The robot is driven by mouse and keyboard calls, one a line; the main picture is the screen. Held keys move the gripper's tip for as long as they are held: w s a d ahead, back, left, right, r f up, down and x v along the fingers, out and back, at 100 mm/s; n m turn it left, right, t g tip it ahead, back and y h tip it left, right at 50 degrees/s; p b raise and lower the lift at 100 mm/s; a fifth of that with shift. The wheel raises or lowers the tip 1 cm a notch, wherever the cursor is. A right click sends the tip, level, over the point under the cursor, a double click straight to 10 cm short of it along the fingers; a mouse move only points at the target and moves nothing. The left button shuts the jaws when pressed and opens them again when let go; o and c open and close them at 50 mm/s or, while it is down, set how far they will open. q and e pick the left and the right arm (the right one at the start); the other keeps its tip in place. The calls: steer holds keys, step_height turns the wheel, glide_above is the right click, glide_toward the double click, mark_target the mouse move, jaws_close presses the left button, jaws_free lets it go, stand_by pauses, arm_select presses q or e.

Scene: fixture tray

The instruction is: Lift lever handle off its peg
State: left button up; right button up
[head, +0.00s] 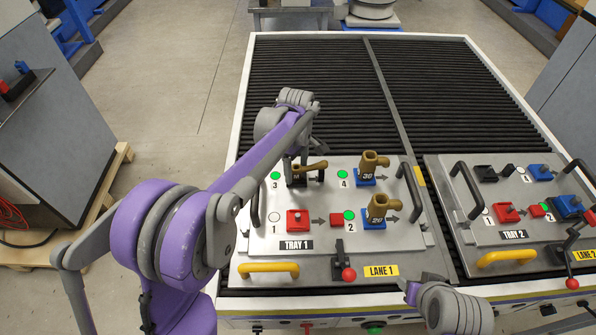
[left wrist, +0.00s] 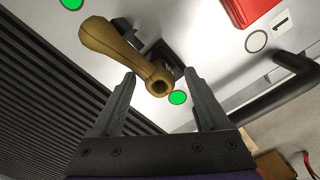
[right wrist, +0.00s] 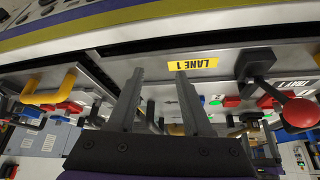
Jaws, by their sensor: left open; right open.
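A bronze lever handle (head: 312,167) sits on the black block marked M (head: 296,179) at position 3 of Tray 1 (head: 330,235). In the left wrist view the handle (left wrist: 112,42) runs from upper left to its hollow round end, which lies between and just beyond my fingertips. My left gripper (head: 305,174) is open around that end; I cannot tell whether either finger touches it. Two other bronze handles stand upright on the blue block marked 30 (head: 365,181) and the blue block marked 20 (head: 376,222). My right gripper (right wrist: 159,74) is open and empty near the table's front edge.
A red block (head: 297,221) sits at position 1. Black side handles (head: 411,190), a yellow handle (head: 268,267) and a red-knobbed clamp (head: 348,273) stand around Tray 1. Tray 2 (head: 485,238) lies to the right. The black rollers (head: 310,90) behind are clear.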

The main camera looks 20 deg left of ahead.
arm_select(q)
jaws_close()
stand_by(0.4)
step_height(320, 180, up, 10)
stand_by(0.4)
